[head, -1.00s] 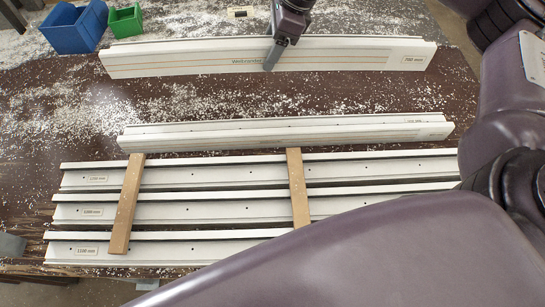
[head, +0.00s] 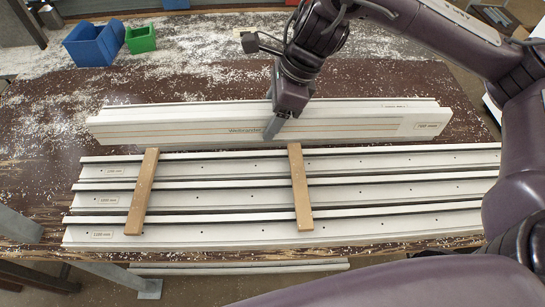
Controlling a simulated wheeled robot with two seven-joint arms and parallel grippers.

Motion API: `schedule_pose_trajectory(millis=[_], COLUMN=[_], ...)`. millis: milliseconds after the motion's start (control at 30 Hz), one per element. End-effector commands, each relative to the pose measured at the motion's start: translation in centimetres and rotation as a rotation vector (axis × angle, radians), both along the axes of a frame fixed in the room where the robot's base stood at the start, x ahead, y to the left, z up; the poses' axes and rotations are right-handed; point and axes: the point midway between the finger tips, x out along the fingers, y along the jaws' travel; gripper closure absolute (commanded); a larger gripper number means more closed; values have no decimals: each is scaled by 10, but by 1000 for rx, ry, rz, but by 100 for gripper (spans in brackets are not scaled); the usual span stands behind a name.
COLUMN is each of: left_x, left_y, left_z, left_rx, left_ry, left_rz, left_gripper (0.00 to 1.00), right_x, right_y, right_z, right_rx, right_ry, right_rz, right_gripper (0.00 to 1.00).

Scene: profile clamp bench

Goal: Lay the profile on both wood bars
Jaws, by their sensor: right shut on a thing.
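My right gripper (head: 272,128) is shut on the long white profile (head: 190,129), near its middle. The profile has an orange line and a 700 mm label. It runs left to right, standing on its narrow side, near the far ends of the two wood bars. The left wood bar (head: 142,192) and right wood bar (head: 300,188) lie across several white rails, their tops bare. I cannot tell whether the profile touches the bars' far ends. My left gripper is not in view.
Another white profile (head: 395,103) shows behind the held one, mostly hidden by it. The rails (head: 220,198) lie along the near side of the bench. A blue bin (head: 92,46) and green bin (head: 141,39) stand at the far left. White chips litter the bench top (head: 50,100).

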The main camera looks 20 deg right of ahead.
Motion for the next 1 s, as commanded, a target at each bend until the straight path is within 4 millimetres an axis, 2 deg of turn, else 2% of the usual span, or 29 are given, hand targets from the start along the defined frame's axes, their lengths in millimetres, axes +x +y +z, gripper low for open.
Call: schedule_pose_trajectory(millis=[100,400,667,900,1000], left_x=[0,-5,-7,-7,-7], left_y=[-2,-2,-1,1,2], left_z=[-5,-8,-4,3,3], left_rx=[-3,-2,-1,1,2], left_ry=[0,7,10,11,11], left_rz=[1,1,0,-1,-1], left_gripper=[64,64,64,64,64], right_x=[0,0,1,1,1], right_y=[1,1,0,1,1], right_z=[-25,-80,-100,-131,-138], right_rx=[5,3,2,4,3], right_ry=[2,0,-3,-2,-4], right_rz=[0,-1,0,0,0], right_gripper=[89,89,89,89,89])
